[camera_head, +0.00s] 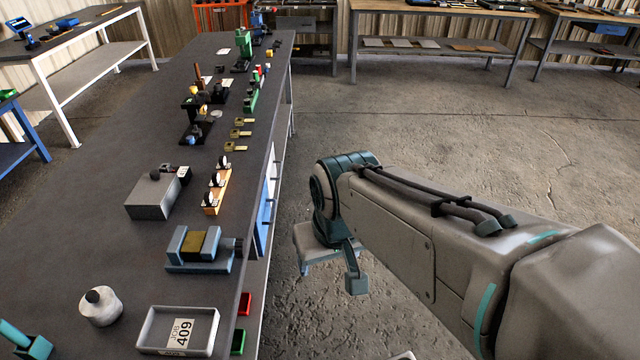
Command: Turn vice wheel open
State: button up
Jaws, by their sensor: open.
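A blue-grey vice (200,265) sits on the dark bench near its right edge, with a yellowish block (195,243) between its jaws. A small dark part, probably the vice wheel (238,250), is at its right end; its details are too small to tell. My gripper (330,277) is open and empty, out over the floor to the right of the bench. It is apart from the vice and its wheel. Part of the gripper is hidden behind my wrist.
A grey tray labelled 409 (150,335) and a round pale pot (100,307) are in front of the vice. A grey box (152,197) and an orange block with black knobs (217,188) stand behind it. Floor between bench and arm is clear.

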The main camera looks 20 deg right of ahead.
aim_at(239, 247)
jog(key=z, duration=0.35)
jog(key=k, duration=1.3)
jog(key=z, duration=0.65)
jog(key=i, duration=1.3)
jog(key=u, duration=0.65)
jog(key=i, duration=0.35)
jog(key=u, duration=0.45)
